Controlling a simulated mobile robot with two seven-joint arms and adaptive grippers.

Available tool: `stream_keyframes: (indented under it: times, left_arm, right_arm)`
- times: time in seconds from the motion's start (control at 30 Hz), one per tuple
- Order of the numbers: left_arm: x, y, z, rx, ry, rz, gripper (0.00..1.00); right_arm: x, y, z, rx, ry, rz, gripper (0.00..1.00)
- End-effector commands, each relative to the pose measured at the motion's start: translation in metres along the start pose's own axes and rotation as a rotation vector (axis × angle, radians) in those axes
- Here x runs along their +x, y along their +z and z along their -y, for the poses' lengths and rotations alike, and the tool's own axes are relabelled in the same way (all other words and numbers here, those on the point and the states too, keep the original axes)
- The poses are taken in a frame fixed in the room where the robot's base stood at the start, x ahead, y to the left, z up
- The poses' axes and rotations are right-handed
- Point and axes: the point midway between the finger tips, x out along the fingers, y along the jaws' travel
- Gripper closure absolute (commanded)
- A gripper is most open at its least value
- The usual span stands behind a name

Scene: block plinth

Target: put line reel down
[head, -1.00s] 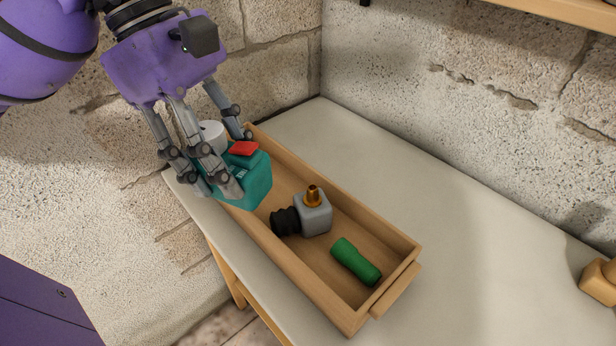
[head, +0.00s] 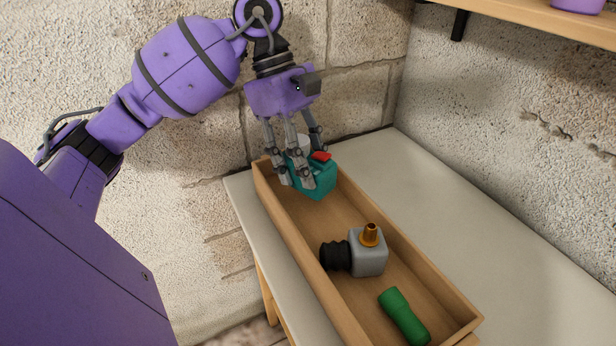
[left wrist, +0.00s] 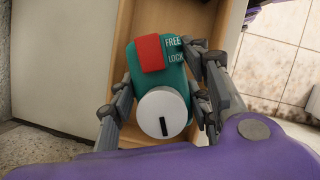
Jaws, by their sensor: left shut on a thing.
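The line reel is a teal block with a red patch and a white round knob. In the head view the line reel (head: 321,181) is in my left gripper (head: 297,180), at the far end of the wooden tray (head: 420,255). The left wrist view shows the reel (left wrist: 177,73) from above, with "FREE" and "LOCK" lettering, and the fingers of my left gripper (left wrist: 160,100) on both sides of it. The gripper is shut on it. The reel's underside is hidden, so I cannot tell whether it touches the tray floor. My right gripper is not in view.
In the tray lie a grey block with a brass fitting and black knob (head: 368,262) and a green cylinder (head: 404,316). The pale tabletop (head: 450,210) right of the tray is clear. A rough block wall stands behind, with a wooden shelf (head: 540,18) at upper right.

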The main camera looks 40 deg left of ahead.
Motion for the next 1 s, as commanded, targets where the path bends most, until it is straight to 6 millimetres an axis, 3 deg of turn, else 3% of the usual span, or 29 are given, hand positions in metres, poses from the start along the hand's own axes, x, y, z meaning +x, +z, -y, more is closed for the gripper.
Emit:
stream_keyframes:
  times: [0.17, 0.4, 0.77, 0.8, 0.93, 1.0]
  left_arm:
    - [0.006, -0.008, -0.006, -0.001, 0.001, 0.001, 0.89]
    - [0.036, -0.021, -0.008, 0.001, 0.000, 0.001, 0.89]
    - [0.040, -0.023, -0.008, 0.000, 0.001, -0.001, 0.89]
    - [0.040, -0.024, -0.008, 0.000, 0.000, -0.001, 0.53]
    - [0.039, -0.023, -0.008, 0.001, 0.001, -0.001, 0.36]
    - [0.039, -0.023, -0.008, 0.001, 0.001, -0.001, 0.36]
  right_arm:
    - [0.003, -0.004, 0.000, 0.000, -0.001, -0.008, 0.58]
    - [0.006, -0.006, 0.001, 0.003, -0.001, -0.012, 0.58]
    - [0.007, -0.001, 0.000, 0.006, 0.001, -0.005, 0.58]
    - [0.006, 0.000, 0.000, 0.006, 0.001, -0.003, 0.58]
    - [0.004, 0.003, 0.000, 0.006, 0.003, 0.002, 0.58]
    - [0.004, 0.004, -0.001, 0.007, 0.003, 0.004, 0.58]
